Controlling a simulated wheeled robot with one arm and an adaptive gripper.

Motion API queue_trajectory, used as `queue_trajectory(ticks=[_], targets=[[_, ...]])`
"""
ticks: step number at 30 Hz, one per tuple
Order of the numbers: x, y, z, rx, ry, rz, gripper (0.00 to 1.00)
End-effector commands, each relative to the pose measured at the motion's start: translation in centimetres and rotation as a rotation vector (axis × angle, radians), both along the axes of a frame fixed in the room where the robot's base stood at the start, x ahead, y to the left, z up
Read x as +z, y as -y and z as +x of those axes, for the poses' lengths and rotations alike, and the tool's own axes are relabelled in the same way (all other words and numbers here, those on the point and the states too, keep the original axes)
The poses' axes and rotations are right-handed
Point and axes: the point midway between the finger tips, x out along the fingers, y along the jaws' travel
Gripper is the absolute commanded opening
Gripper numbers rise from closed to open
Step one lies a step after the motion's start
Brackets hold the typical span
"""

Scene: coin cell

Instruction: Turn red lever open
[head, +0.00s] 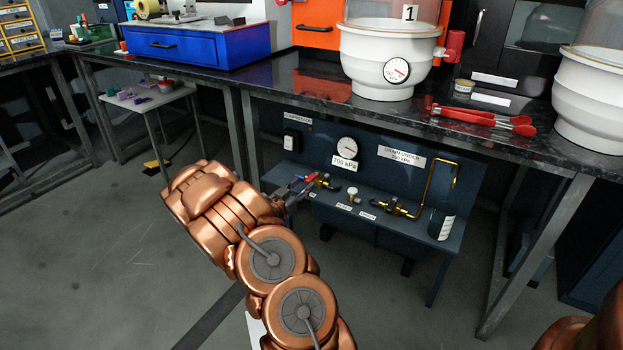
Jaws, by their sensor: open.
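A small red lever (311,177) shows on a brass valve at the left end of the shelf on the dark blue compressor panel (318,143), under the bench. My gripper (297,187) is open, with its fingertips right beside the red lever from the left. At this size I cannot tell whether the fingers touch the lever or lie around it. My copper-coloured arm covers the area left of and below the gripper.
A pressure gauge (347,147) sits above a "700 kPa" label. Right of the lever are a small valve (352,192), brass fittings (398,207) and a bent brass pipe (441,165). The dark bench top (300,85) overhangs the panel. Red tongs (485,118) lie on it.

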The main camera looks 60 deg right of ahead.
Motion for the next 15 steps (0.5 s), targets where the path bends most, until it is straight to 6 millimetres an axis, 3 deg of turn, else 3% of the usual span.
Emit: queue_trajectory(ticks=[15], targets=[[-0.1, 5.0, 0.1, -0.001, 0.001, 0.000, 0.46]])
